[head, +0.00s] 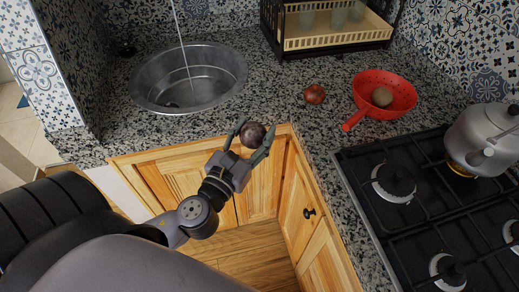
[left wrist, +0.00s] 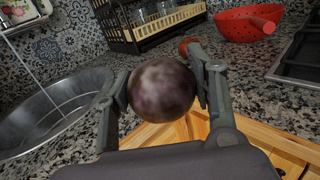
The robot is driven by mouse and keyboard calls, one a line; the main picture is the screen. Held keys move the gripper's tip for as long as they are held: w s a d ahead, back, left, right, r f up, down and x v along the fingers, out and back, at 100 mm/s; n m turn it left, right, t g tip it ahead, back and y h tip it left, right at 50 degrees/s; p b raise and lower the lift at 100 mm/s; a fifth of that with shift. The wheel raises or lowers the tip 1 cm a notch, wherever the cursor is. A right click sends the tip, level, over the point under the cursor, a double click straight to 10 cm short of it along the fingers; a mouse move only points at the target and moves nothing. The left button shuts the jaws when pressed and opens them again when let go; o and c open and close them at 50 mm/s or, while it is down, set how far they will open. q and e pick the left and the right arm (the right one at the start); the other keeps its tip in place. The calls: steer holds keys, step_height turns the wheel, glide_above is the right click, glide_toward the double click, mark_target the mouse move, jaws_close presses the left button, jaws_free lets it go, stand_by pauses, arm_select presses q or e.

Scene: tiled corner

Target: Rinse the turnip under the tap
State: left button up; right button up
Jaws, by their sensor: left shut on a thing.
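My left gripper (head: 251,146) is shut on the turnip (head: 253,135), a round dark purple ball mottled with pale patches. It holds the turnip near the counter's front edge. In the left wrist view the turnip (left wrist: 162,90) sits between the two fingers. The round metal sink (head: 215,92) lies to the left and farther back. A thin stream of water (head: 181,45) falls into it from the tap, whose spout is out of view. The turnip is apart from the sink and the stream. My right gripper is not in view.
A dish rack (head: 330,33) with cups stands behind. A kettle (head: 486,139) sits on the stove (head: 415,177).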

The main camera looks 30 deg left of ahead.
arm_select(q)
steer(key=w+a+r+n+t+y+p, duration=0.1)
steer(key=w+a+r+y, duration=0.2)
steer(key=a, duration=0.6)
steer(key=w+a+r+y+p, duration=0.25)
steer(key=a+r, duration=0.35)
steer(key=a, duration=0.4)
steer(key=w+a+r+n+t+y, duration=0.1)
steer(key=w+a+r+y, duration=0.2)
steer(key=a, duration=0.6)
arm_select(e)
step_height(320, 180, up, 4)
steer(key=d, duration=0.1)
arm_select(q)
steer(key=w+a+h+b, duration=0.1)
steer(key=w+a+b, duration=0.8)
steer(key=w+a, duration=0.2)
steer(key=shift+f+b, duration=0.4)
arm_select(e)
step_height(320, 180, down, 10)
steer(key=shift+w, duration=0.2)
arm_select(q)
steer(key=shift+d, duration=0.15)
steer(key=shift+w+d, duration=0.3)
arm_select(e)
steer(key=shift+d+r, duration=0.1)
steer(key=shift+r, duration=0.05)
arm_select(q)
steer(key=shift+s+a, duration=0.2)
steer(key=shift+s+a, duration=0.2)
